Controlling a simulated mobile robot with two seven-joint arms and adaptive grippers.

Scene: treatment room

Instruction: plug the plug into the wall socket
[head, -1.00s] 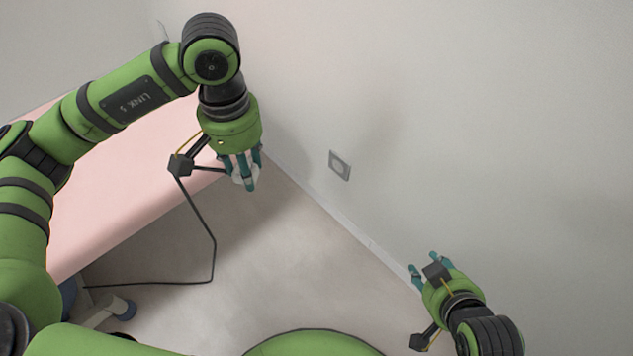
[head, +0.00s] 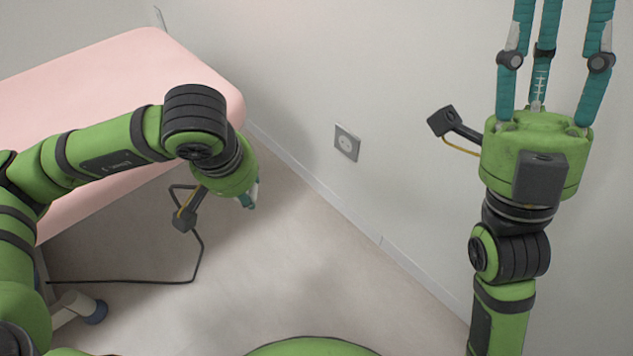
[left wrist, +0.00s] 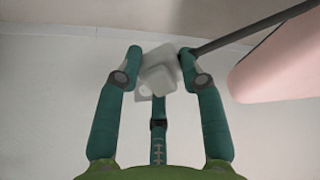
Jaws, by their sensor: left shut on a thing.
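The wall socket (head: 346,142) is a square grey plate with a round recess, low on the wall right of my left gripper (head: 250,198). My left gripper is shut on the plug, which is mostly hidden in the head view. The left wrist view shows the pale, blocky plug (left wrist: 158,76) between the fingers, with a plate that looks like the socket (left wrist: 144,93) partly hidden behind it. A gap to the socket shows in the head view. My right gripper (head: 547,50) is raised at the right, fingers spread and empty, with its tips out of frame.
The black cable (head: 150,282) runs from the plug across the floor to the left. The pink couch (head: 150,62) stands behind the left arm, its corner near the wall. A white skirting (head: 330,200) lines the wall. The floor below the socket is clear.

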